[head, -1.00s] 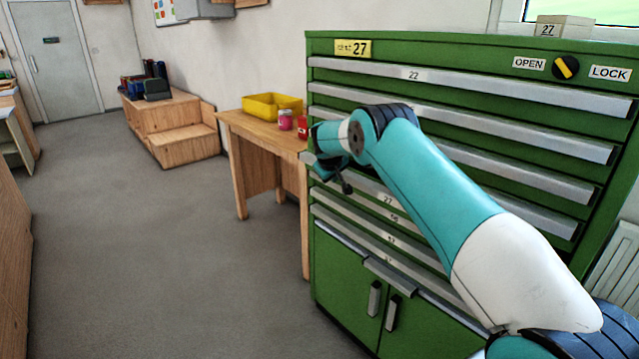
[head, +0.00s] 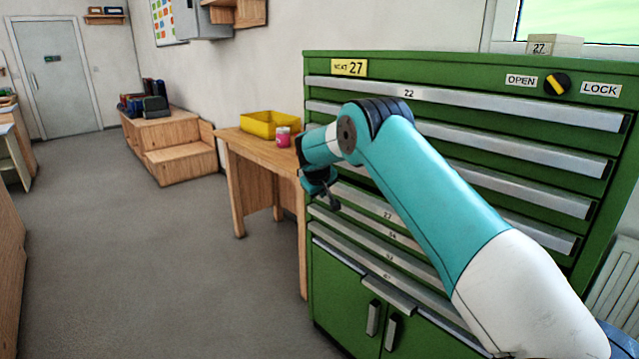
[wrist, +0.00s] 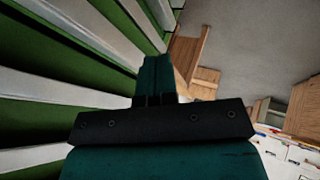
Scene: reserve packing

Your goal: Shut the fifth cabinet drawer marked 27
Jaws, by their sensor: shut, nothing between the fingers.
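The green cabinet (head: 340,292) has grey handle strips across a stack of drawers. The drawer marked 27 (head: 388,215) is fifth from the top; my arm hides its right part. I cannot tell how far it stands out. My gripper (head: 333,203) is at the cabinet's left front edge, near the left end of that drawer. I cannot tell whether it touches the drawer. In the wrist view my gripper (wrist: 155,62) is shut and empty, with the cabinet fronts at its left.
A yellow plate (head: 350,67) also reads 27. A knob (head: 556,84) sits between OPEN and LOCK labels. The grey floor (head: 130,260) at left is clear.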

